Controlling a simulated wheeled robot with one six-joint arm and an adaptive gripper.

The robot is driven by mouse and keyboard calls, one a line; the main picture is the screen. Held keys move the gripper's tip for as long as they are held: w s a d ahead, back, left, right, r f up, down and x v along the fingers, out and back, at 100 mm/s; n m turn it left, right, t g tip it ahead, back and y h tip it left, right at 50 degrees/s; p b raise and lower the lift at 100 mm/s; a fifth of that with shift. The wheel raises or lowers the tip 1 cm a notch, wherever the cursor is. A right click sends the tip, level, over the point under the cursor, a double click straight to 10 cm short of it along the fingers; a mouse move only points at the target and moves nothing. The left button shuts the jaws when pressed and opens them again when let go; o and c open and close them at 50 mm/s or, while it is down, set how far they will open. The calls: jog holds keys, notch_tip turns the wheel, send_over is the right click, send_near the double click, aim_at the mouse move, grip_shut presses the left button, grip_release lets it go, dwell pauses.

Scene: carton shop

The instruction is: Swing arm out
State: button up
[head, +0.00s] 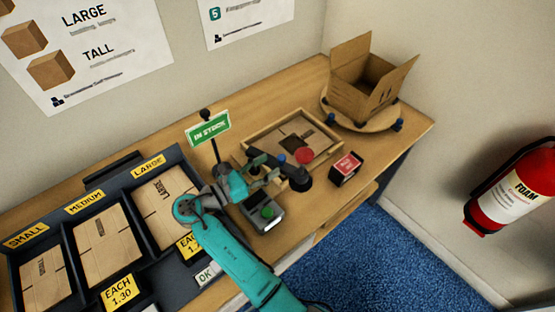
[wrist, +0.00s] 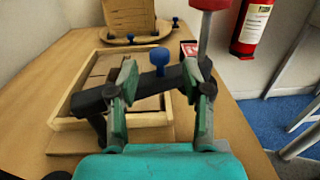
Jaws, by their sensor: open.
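A dark swing arm (wrist: 95,99) with a blue knob (wrist: 160,58) and a red knob on a post (wrist: 207,5) crosses the front of a wooden frame (wrist: 70,120). In the head view the dark arm (head: 297,181) lies over the near side of the wooden frame (head: 327,128), with the red knob (head: 304,155) above it. My gripper (wrist: 167,72) is open. Its two fingers stand apart in front of the dark arm, with the blue knob seen between them. I cannot tell whether they touch it. In the head view my gripper (head: 266,172) partly hides the arm's left end.
An open carton (head: 365,80) stands on a round turntable (head: 345,114) at the back right. A red-topped box (head: 347,167) sits right of the frame. A device with a green button (head: 266,212), the "IN STOCK" sign (head: 209,129) and carton bins (head: 105,245) are near my arm.

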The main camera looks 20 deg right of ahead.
jog(key=v, duration=0.6)
jog(key=shift+s+a, duration=0.1)
jog(key=shift+a, duration=0.2)
